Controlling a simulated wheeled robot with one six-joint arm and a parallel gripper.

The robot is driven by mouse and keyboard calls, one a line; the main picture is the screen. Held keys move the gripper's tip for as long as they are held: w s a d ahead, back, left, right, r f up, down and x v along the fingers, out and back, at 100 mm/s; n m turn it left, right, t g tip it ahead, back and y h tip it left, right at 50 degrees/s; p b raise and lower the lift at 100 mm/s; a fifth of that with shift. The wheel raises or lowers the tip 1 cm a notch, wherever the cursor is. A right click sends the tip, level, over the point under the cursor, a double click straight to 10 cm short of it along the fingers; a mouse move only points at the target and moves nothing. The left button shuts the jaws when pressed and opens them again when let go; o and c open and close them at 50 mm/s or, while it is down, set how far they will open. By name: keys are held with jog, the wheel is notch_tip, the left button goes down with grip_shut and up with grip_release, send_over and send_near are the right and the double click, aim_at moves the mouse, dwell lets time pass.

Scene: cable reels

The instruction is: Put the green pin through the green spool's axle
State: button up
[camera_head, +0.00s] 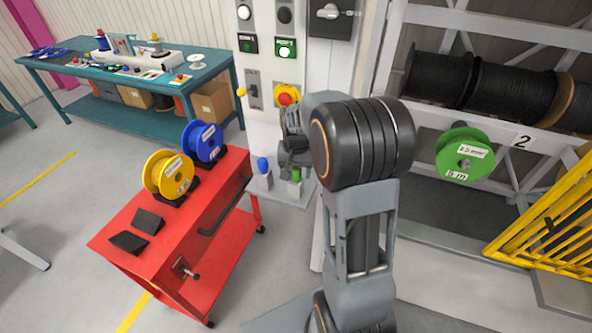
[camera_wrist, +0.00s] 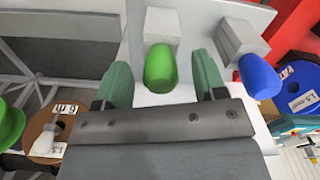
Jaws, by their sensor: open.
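The green pin (camera_head: 296,175) sits in a small grey holder on a ledge below the control panel. In the wrist view its rounded green end (camera_wrist: 161,68) lies between the two fingers of my gripper (camera_wrist: 160,75), with a visible gap on both sides. My gripper (camera_head: 294,157) is open and just above the pin in the head view, partly hidden by my arm. The green spool (camera_head: 465,154) hangs at the rack on the right, its labelled face showing. A green rim, probably this spool (camera_wrist: 10,122), shows at the wrist view's left edge.
A blue pin (camera_head: 263,166) stands in its own holder left of the green one. A red cart (camera_head: 160,238) carries a yellow spool (camera_head: 168,176) and a blue spool (camera_head: 204,142). Black cable reels (camera_head: 510,92) fill the rack. A yellow barrier (camera_head: 550,225) stands at right.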

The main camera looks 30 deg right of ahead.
notch_tip(320, 180, up, 14)
jog(key=shift+b, duration=0.45)
jog(key=shift+f, duration=0.1)
dwell(0.5)
